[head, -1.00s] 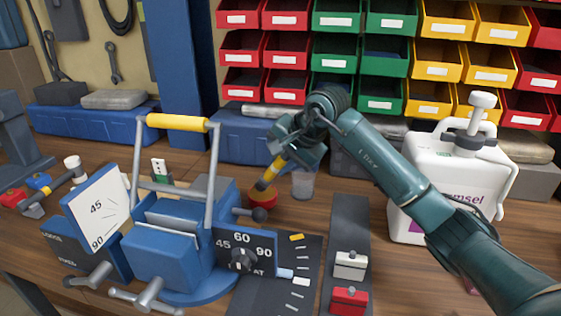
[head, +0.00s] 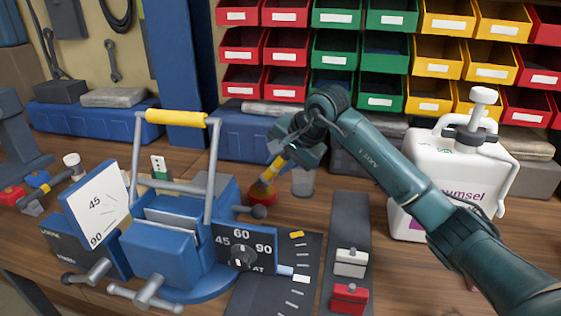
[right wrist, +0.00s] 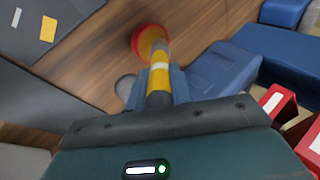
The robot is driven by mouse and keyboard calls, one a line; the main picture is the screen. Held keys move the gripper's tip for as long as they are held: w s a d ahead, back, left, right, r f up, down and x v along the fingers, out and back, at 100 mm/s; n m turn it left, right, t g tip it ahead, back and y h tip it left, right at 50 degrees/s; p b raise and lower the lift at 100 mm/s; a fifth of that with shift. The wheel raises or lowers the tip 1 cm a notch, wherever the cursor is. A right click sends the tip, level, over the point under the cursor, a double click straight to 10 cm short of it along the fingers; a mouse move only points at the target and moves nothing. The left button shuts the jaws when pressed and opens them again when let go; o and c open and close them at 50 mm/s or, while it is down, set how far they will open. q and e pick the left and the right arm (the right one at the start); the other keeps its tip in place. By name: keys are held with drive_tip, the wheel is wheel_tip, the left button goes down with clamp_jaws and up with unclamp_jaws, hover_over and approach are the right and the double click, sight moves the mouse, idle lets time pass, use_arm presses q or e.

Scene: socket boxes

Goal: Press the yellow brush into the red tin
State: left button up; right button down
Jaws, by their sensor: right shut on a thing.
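The yellow brush (head: 273,170) is held tilted in my right gripper (head: 282,158), its lower end down at the mouth of the red tin (head: 263,198). In the right wrist view, the yellow brush (right wrist: 158,76) runs from the shut right gripper (right wrist: 158,90) to the red tin (right wrist: 141,40). Its tip overlaps the tin's opening. How deep the tip sits is hidden. The tin stands upright on the wooden bench. My left gripper is not in view.
A blue angle fixture with a yellow handle (head: 177,118) is close on the left. A white jug (head: 455,175) stands at the right. Blue boxes (head: 242,135) and coloured bins line the back.

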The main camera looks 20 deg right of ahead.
drive_tip(key=shift+r+p, duration=2.35)
drive_tip(key=shift+r, duration=1.15)
